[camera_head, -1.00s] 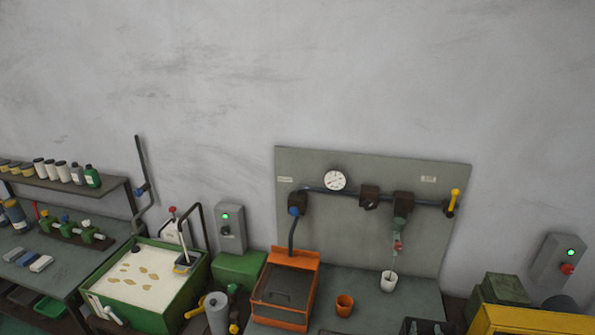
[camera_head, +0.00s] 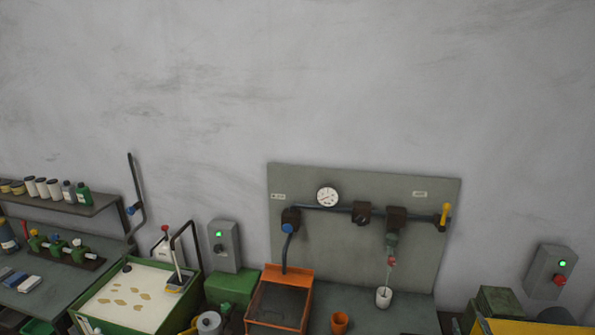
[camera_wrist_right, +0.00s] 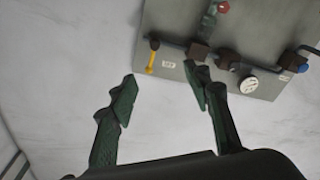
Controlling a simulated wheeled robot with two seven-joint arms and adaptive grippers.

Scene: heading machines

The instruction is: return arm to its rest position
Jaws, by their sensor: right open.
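My right gripper (camera_wrist_right: 160,74) shows in the right wrist view with its two dark green fingers spread apart. Nothing is between the fingers. Beyond them are the pale wall and the grey panel (camera_wrist_right: 172,22), which appears upside down in that view. I cannot make out either gripper or arm in the head view. My left gripper is not in view.
The head view shows a panel (camera_head: 330,240) with a gauge (camera_head: 327,196) and pipes, an orange-lidded box (camera_head: 279,305), an orange cup (camera_head: 339,322), a white cup (camera_head: 383,297) and a green tank (camera_head: 140,296). The wall above is bare.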

